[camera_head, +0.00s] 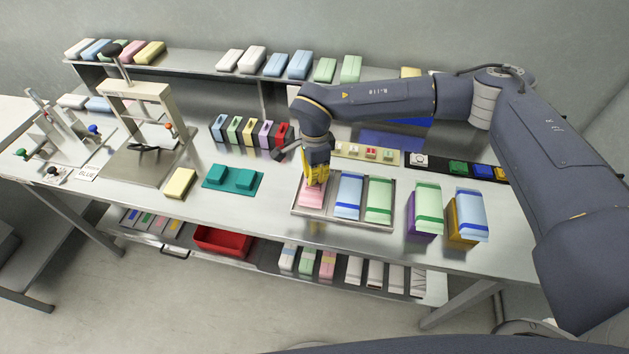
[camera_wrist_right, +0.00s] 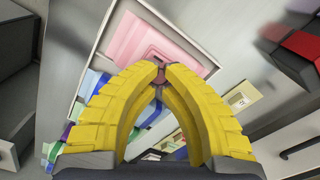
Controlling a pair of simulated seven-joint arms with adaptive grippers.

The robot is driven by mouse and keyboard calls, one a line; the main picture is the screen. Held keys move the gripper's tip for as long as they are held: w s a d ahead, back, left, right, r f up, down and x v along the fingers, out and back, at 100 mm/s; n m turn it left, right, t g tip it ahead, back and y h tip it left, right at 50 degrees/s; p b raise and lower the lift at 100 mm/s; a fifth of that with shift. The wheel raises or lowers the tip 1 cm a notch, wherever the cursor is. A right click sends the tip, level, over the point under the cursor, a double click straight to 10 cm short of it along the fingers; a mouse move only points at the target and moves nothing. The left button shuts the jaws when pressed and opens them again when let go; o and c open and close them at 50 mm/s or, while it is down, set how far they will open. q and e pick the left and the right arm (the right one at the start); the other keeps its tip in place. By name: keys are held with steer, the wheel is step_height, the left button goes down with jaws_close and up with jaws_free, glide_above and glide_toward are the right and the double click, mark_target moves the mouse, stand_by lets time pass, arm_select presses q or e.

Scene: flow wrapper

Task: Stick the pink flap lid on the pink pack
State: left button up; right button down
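The pink pack (camera_head: 311,198) lies at the left end of a shallow metal tray, and it shows below the fingers in the right wrist view (camera_wrist_right: 128,38). My right gripper (camera_head: 316,182) points down over the pack. Its yellow fingers (camera_wrist_right: 160,75) come together at the tips around a small reddish-pink piece, which seems to be part of the pink flap lid (camera_wrist_right: 150,53). The lid appears at or just above the pack's top face; whether it touches all over is hidden by the fingers. My left gripper is not in view.
The tray (camera_head: 340,222) also holds a blue pack (camera_head: 349,195) and a green pack (camera_head: 379,200). A beige strip (camera_head: 400,158) with small lids lies behind it. A teal fixture (camera_head: 232,190) sits left, and tall packs (camera_head: 424,208) stand right.

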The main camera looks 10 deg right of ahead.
steer(key=shift+s+f, duration=0.1)
steer(key=shift+f, duration=0.4)
stand_by(0.7)
steer(key=shift+r, duration=4.1)
